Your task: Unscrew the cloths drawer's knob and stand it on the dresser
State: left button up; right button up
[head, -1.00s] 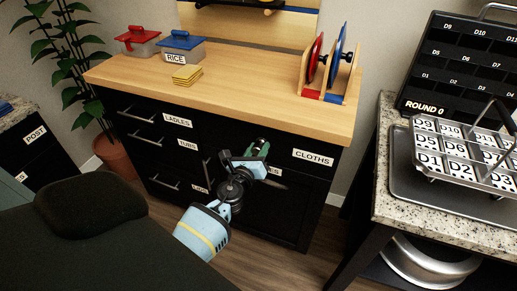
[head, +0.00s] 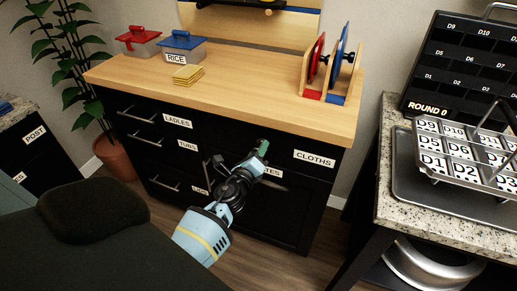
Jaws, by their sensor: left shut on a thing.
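The dresser (head: 235,95) has a wooden top and black drawers. The cloths drawer (head: 285,150) is at its upper right, closed, with a white CLOTHS label (head: 314,159). My left gripper (head: 260,150) is at the front of this drawer, left of the label, with a green fingertip showing. It is shut on the drawer's knob, which the gripper and wrist hide. I cannot tell how far the knob is unscrewed. My right gripper is not in view.
On the dresser top are a red-lidded box (head: 138,42), a blue-lidded RICE box (head: 183,47), yellow cloths (head: 188,75) and a wooden rack (head: 330,75) with red and blue discs. The top's middle and front are bare. A granite counter (head: 388,165) stands right.

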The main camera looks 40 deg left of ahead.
pick_arm(q)
jog(key=n, duration=0.2)
jog(key=shift+n, duration=1)
jog(key=n, duration=0.2)
jog(key=shift+n, duration=1.2)
jog(key=n, duration=0.4)
jog(key=shift+n, duration=0.3)
